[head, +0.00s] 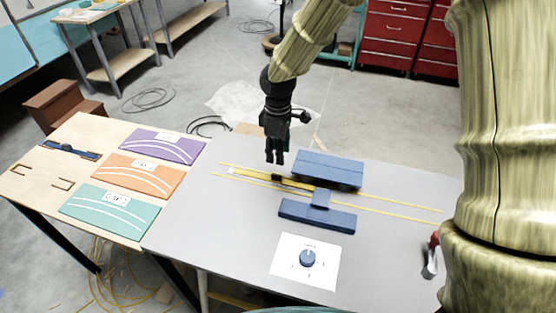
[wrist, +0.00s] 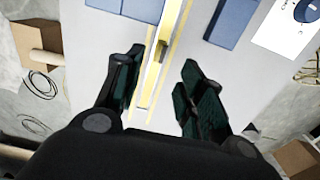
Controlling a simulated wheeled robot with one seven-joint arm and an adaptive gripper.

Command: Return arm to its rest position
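My arm (head: 300,42) reaches down from the top of the head view, with its black gripper (head: 275,157) pointing at the grey table (head: 200,225). The gripper hangs above the left part of two yellow rails (head: 400,208), near a small dark block (head: 290,181) on them. In the wrist view, the two fingers of my gripper (wrist: 162,62) stand apart with nothing between them. The yellow rails (wrist: 150,95) show below, beyond the gap. The exact height of the fingertips over the table is hard to tell.
Blue blocks (head: 315,168) lie beside the rails. A white card with a blue knob (head: 307,258) is at the front. A red-handled tool (head: 432,255) lies at the right. A wooden table (head: 38,188) with coloured panels adjoins at left. Red drawer cabinets (head: 391,35) stand behind.

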